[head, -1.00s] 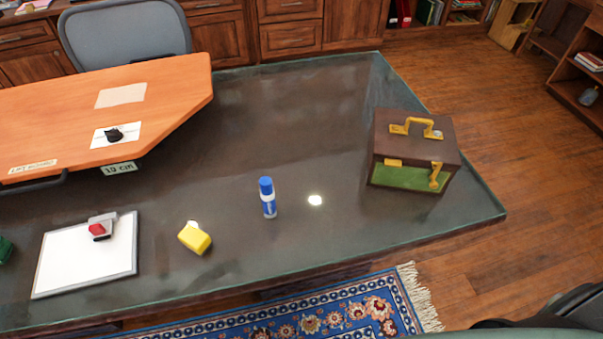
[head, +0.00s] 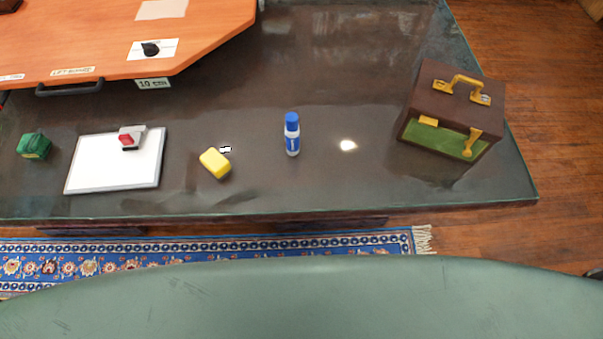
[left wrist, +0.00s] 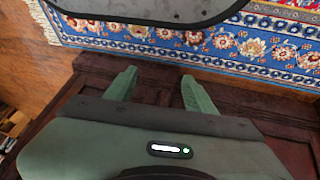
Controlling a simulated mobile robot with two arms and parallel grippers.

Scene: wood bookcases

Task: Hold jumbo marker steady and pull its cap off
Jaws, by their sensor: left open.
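The jumbo marker (head: 292,142) stands upright on the dark glass-topped desk in the head view, its blue cap (head: 291,119) on top of a white and blue body. Nothing touches it. My left gripper (left wrist: 160,88) shows only in the left wrist view, with its two green fingers apart and nothing between them. It is over dark reddish wood beside the blue rug, and the marker is not in that view. My right gripper is in neither current view.
A yellow block (head: 214,163) lies left of the marker; a brown case (head: 455,108) stands to its right. Further left are a whiteboard (head: 90,170) and a green object (head: 33,146). An orange raised board (head: 90,40) covers the back left. Desk around the marker is clear.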

